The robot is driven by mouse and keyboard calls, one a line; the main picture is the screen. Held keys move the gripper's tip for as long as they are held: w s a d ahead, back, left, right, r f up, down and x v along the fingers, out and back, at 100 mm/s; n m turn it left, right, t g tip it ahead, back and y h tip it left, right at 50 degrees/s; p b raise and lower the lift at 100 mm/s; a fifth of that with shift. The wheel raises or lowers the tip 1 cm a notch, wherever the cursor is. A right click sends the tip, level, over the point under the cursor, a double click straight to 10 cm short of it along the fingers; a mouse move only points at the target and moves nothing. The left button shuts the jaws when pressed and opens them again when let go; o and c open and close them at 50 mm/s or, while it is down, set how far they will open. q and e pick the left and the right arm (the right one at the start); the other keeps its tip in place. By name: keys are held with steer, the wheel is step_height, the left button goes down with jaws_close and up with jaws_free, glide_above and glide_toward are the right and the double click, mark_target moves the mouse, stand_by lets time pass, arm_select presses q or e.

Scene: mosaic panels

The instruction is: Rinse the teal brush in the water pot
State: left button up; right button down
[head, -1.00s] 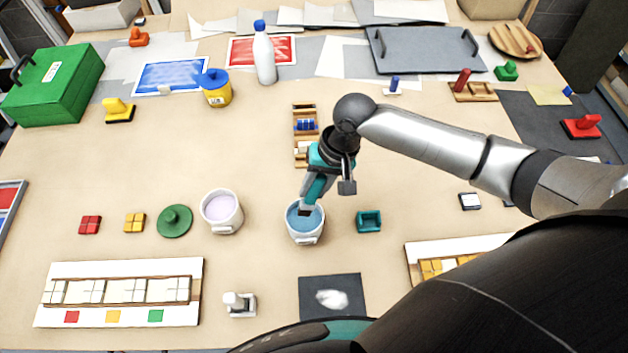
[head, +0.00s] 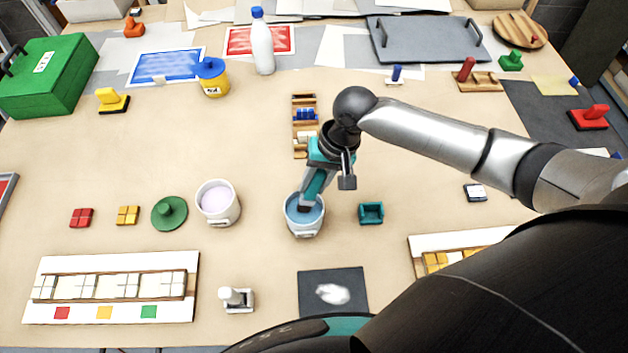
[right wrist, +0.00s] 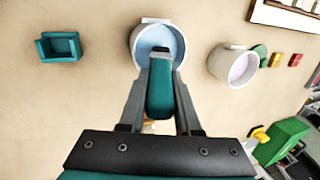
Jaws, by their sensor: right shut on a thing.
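The water pot (head: 305,232) is a white pot of blue water in the middle of the table; it also shows at the top of the right wrist view (right wrist: 137,48). My right gripper (head: 312,192) is shut on the teal brush (right wrist: 161,92), directly above the pot. The brush points down and its lower end is inside the pot's rim. The bristles are hard to see, and I cannot tell how deep they sit in the water. My left gripper is not in view.
A white pot of pale lilac liquid (head: 218,205) stands just left of the water pot. A small teal open holder (head: 371,212) stands to its right. A dark mat with a white patch (head: 332,293) lies in front. A wooden rack (head: 305,128) stands behind.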

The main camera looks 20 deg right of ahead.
steer(key=shift+f, duration=0.5)
stand_by(0.4)
steer(key=shift+s+f+p, duration=0.15)
steer(key=shift+p, duration=0.15)
stand_by(2.1)
step_height(320, 180, up, 3)
steer(key=p, duration=0.3)
steer(key=shift+f, duration=0.1)
steer(key=shift+r+p, duration=0.35)
steer(key=shift+r, duration=1.85)
